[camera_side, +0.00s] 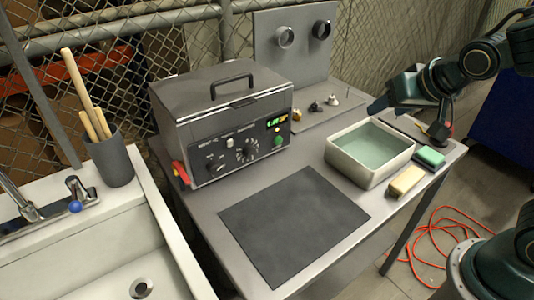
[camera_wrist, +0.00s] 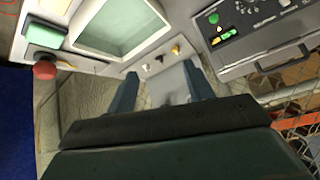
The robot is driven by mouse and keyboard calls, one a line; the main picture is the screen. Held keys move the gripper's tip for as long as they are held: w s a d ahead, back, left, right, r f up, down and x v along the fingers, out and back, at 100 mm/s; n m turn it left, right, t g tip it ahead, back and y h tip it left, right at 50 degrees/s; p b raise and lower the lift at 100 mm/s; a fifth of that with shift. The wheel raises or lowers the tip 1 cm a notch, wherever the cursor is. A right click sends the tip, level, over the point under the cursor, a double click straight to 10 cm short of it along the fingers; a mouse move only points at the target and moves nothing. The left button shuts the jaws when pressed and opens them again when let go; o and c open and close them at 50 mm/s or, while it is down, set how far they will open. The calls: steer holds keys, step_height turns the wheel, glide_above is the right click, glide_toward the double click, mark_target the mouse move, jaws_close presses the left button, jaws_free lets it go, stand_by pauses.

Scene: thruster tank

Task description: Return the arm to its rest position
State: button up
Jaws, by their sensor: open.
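My arm reaches in from the upper right of the side view. My gripper (camera_side: 381,104) hangs above the far right part of the bench, behind the tray of liquid. In the wrist view my gripper (camera_wrist: 161,88) shows two blue fingers spread apart, with nothing held between them. The small fittings (camera_wrist: 160,62) and the grey panel lie beyond the fingertips there. In the side view the fingers partly overlap, and the far one is hard to make out.
A grey lidded tank unit (camera_side: 225,125) with a lit display stands on the bench. A white tray (camera_side: 368,178) of greenish liquid, a green-topped sponge (camera_side: 430,157) and a tan block (camera_side: 406,181) are at right. The dark mat (camera_side: 293,222) is bare. A sink is at left.

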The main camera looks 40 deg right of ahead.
steer(key=s+r+n+g+y, duration=0.1)
steer(key=s+n, duration=0.1)
steer(key=s, duration=0.5)
steer(key=s+a+r+n+g+y, duration=0.1)
steer(key=s+r+n, duration=0.1)
steer(key=s, duration=0.5)
steer(key=shift+r+n, duration=0.2)
steer(key=shift+n, duration=0.4)
